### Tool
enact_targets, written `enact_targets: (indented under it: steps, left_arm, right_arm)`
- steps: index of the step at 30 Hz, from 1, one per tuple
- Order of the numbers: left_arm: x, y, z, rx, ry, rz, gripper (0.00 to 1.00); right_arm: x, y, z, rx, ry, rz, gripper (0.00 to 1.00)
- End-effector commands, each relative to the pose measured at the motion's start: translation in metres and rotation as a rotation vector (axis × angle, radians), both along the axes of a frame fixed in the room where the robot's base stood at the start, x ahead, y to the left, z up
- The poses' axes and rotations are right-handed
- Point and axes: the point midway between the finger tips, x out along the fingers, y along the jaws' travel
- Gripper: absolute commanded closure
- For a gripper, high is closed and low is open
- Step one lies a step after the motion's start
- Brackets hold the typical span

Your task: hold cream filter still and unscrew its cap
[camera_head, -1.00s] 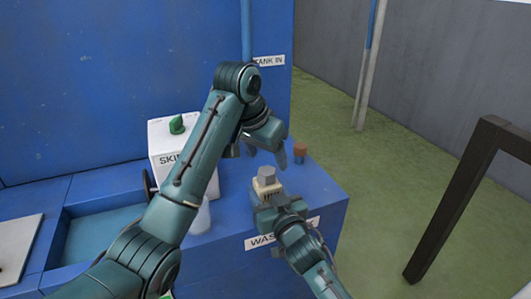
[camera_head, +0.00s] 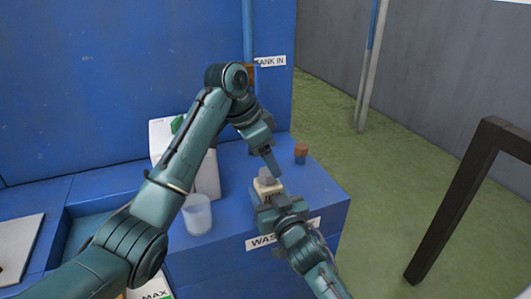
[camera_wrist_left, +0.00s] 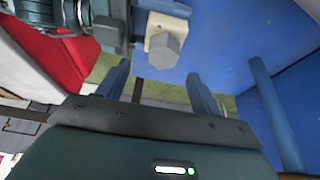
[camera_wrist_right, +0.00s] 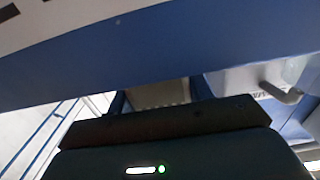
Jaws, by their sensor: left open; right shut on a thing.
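The cream filter (camera_head: 267,188) stands on the blue bench with its grey hexagonal cap (camera_head: 266,174) on top. The filter also shows in the left wrist view (camera_wrist_left: 157,28), with the grey cap (camera_wrist_left: 165,50) facing the camera. My right gripper (camera_head: 272,203) is shut on the filter's body from the front, partly hiding it. My left gripper (camera_head: 270,158) is open just above and beside the cap. In the left wrist view its two fingers (camera_wrist_left: 160,85) are apart, with the cap beyond them and nothing between them. The right wrist view hides the grip itself.
A brown-topped small item (camera_head: 301,153) stands behind the filter to the right. A white jug with a green cap (camera_head: 160,135) and a translucent cup (camera_head: 197,214) stand left on the blue bench (camera_head: 235,185). A dark frame (camera_head: 465,190) rises at right.

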Motion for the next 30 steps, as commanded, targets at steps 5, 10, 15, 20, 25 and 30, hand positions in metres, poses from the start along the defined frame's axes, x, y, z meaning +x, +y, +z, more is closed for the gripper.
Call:
enact_targets:
  steps: [5,10,15,20,25,30]
  left_arm:
    - [0.000,0.000,-0.012,0.001,0.001,0.001,0.35]
    - [0.000,0.001,-0.022,0.001,0.001,0.002,0.35]
    - [0.000,0.001,-0.031,0.001,0.000,0.002,0.35]
    - [0.001,0.001,-0.033,0.000,-0.001,0.001,0.35]
    - [0.001,0.001,-0.033,0.000,-0.001,0.001,0.39]
    - [0.001,0.000,-0.032,0.000,-0.001,0.001,0.53]
  right_arm:
    - [0.000,0.000,-0.001,0.000,0.001,0.000,0.90]
    - [0.000,0.000,-0.001,0.000,0.001,0.000,0.90]
    - [0.000,0.000,-0.001,0.000,0.001,0.000,0.90]
    - [0.000,0.000,-0.001,0.000,0.001,0.000,0.90]
    - [0.000,0.000,-0.001,0.000,0.001,0.000,0.90]
    - [0.000,0.000,-0.001,0.000,0.001,0.000,0.90]
